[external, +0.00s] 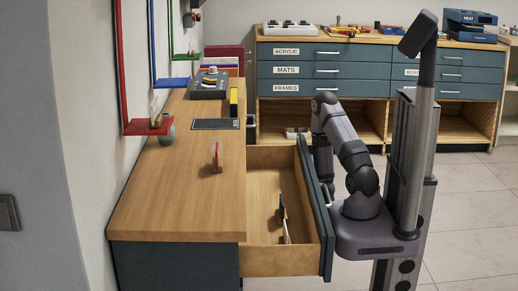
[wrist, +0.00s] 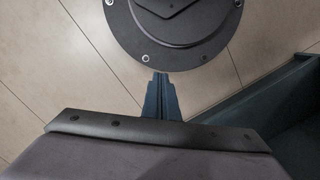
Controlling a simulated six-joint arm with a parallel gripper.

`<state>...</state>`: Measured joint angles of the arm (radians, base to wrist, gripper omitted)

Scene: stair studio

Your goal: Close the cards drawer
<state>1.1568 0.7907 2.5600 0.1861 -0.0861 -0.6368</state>
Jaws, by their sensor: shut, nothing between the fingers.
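A drawer (external: 278,262) stands pulled out from the right side of the wooden counter, and its dark blue front (external: 314,205) faces my arm. Its label is out of sight, so I cannot read whether it says cards. Small upright pieces (external: 284,220) stand inside it. My gripper (wrist: 160,78) is shut and empty in the wrist view, pointing down past the edge of my round base. A dark blue panel (wrist: 285,95) lies to its right there and looks like the drawer front. In the external view my gripper is mostly hidden behind the drawer front, on its outer side; contact cannot be told.
The counter top (external: 180,190) carries a red item (external: 217,156), a dark mat (external: 215,124) and a grey device (external: 208,84). Coloured shelves, one red (external: 150,127), hang on the left wall. A labelled cabinet (external: 330,72) stands behind. Tiled floor (external: 470,220) is clear at right.

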